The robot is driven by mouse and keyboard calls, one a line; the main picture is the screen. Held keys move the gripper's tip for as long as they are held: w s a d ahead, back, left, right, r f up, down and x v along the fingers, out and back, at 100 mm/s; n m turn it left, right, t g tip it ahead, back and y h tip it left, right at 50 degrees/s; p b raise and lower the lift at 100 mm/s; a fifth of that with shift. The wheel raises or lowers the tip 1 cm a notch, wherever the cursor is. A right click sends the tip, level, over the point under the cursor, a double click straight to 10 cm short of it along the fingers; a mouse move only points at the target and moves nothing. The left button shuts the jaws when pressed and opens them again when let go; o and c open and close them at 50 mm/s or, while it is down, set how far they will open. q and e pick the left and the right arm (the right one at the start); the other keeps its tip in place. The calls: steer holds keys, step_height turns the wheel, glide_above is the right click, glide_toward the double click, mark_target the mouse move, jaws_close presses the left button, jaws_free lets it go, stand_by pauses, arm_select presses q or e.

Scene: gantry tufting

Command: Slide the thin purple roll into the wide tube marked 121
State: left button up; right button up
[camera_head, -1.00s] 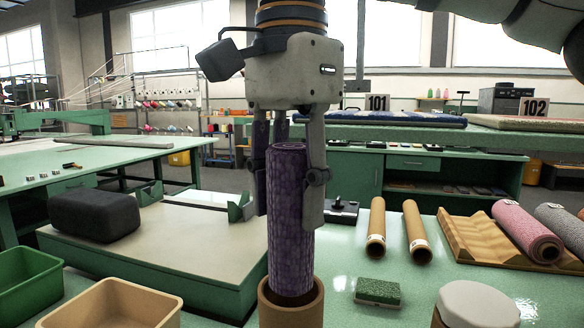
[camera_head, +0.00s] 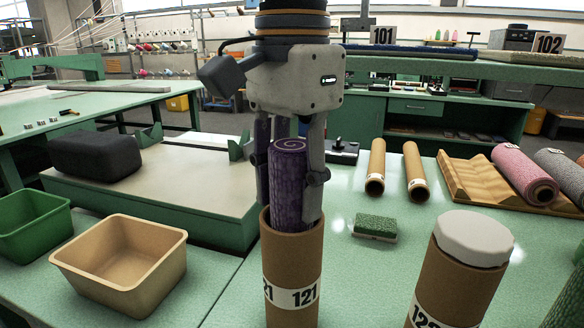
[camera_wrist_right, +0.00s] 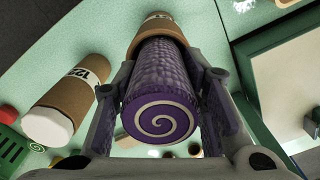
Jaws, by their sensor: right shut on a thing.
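The thin purple roll (camera_head: 289,172) stands upright with its lower part inside the wide brown tube marked 121 (camera_head: 292,258). Its spiral top end sticks out above the tube's rim. My right gripper (camera_head: 290,190) is shut on the purple roll, with its fingers on either side and the fingertips close to the tube's mouth. In the right wrist view the roll's spiral end (camera_wrist_right: 158,117) faces the camera, and the tube (camera_wrist_right: 158,28) shows beyond it. How deep the roll sits is hidden by the tube wall. My left gripper is not in view.
A white-capped brown tube (camera_head: 455,275) stands to the right. A tan bin (camera_head: 120,265) and a green bin (camera_head: 35,222) stand left. A green sponge-like block (camera_head: 375,227), two lying brown tubes (camera_head: 376,168) and a wooden rack (camera_head: 462,185) with pink and grey rolls are on the table.

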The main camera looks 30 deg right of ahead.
steer(key=shift+f, duration=0.1)
steer(key=o, duration=1.2)
steer(key=shift+o, duration=0.2)
step_height(320, 180, up, 12)
